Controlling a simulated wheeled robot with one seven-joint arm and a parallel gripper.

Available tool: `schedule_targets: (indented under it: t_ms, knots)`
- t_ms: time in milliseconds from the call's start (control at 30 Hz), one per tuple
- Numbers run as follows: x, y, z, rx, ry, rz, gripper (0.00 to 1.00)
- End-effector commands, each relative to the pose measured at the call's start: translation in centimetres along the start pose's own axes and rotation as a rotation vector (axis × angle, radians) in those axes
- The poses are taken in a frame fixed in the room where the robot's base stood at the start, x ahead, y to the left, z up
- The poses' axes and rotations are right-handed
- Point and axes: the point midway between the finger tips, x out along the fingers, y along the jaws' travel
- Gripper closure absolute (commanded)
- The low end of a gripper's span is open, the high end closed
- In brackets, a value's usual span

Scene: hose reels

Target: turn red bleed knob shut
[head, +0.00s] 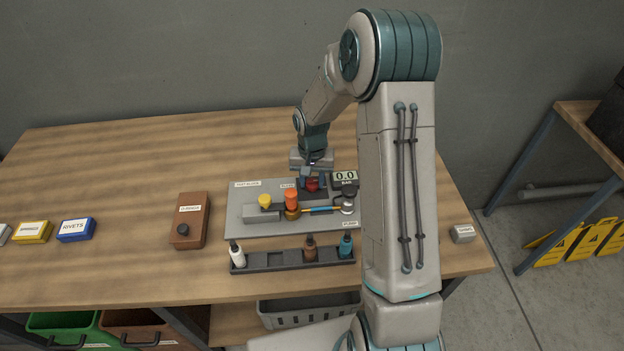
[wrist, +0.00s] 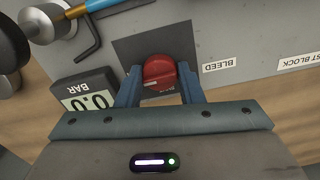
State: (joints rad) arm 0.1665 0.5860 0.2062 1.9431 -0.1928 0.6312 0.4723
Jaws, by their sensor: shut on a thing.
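The red bleed knob (head: 312,184) sits on a dark block at the back of the grey test board (head: 245,215) in the head view. In the wrist view the knob (wrist: 160,74) is round with a raised grip bar, on a dark square beside a "BLEED" label (wrist: 218,65). My gripper (head: 312,172) is over it from above. In the wrist view my gripper (wrist: 160,88) has its two blue fingers on either side of the knob, shut on it. The gauge (head: 344,177) next to it reads 0.0 bar. The knob's underside and exact turn angle are hard to tell.
Yellow (head: 265,201) and orange (head: 291,198) knobs and a blue-banded pipe stand just in front. A bottle rack (head: 275,260) is nearer the table edge. A brown box (head: 189,220) lies left. The table's left back is clear.

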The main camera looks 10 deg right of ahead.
Motion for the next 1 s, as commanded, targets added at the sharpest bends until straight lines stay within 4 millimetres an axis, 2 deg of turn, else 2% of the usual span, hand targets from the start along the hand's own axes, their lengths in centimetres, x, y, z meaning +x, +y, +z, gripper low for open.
schedule_targets:
  t_ms: [367,1000]
  knots:
    - [0.13,0.05,-0.04,-0.233,0.001,0.000,0.89]
    - [-0.05,0.14,-0.10,-0.841,0.001,0.000,0.89]
